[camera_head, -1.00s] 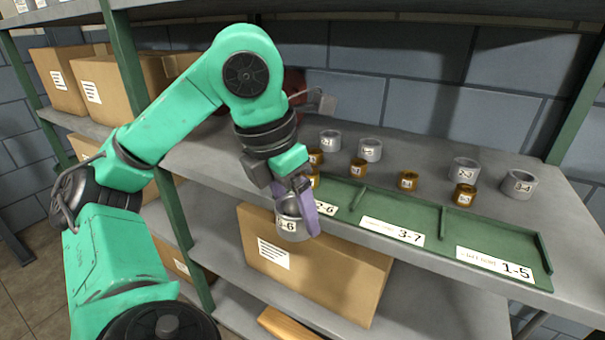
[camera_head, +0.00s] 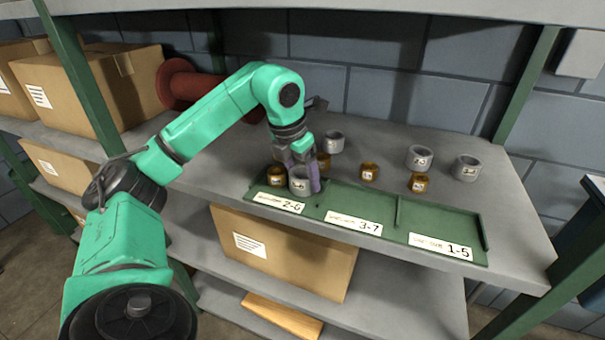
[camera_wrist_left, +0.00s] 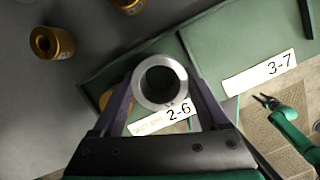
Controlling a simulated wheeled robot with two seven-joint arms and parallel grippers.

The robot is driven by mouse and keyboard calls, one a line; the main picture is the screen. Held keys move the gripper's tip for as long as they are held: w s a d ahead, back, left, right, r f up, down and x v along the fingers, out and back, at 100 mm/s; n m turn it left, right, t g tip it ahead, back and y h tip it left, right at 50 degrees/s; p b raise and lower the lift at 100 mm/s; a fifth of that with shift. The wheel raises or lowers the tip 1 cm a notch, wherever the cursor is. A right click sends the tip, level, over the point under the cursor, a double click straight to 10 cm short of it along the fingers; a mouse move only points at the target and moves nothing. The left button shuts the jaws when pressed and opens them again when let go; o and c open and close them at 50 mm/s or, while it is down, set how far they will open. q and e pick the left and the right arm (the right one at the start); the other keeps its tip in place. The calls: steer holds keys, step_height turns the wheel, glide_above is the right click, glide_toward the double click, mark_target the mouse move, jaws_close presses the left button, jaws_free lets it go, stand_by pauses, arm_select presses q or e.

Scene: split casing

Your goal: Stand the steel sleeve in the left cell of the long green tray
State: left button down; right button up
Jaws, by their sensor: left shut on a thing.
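My left gripper (camera_head: 303,182) is shut on a grey steel sleeve (camera_head: 299,184). The sleeve is upright, one finger on each side of it. It is at the left cell of the long green tray (camera_head: 440,217), behind the label 2-6. In the left wrist view the steel sleeve (camera_wrist_left: 160,82) sits between the fingers (camera_wrist_left: 162,100), its open bore facing the camera, over the front part of the left cell (camera_wrist_left: 135,68). I cannot tell whether it touches the tray floor.
Brass sleeves (camera_head: 369,171) and other steel sleeves (camera_head: 419,158) stand on the shelf behind the tray. One brass sleeve (camera_head: 276,176) is close left of the held sleeve. A red spool (camera_head: 185,88) lies at the back left.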

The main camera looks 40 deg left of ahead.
arm_select(q)
steer(key=shift+f, duration=0.1)
steer(key=shift+c, duration=0.9)
jaws_free()
steer(key=shift+d, duration=0.1)
steer(key=p+v, duration=0.1)
steer(key=v, duration=0.7)
steer(key=shift+f, duration=0.1)
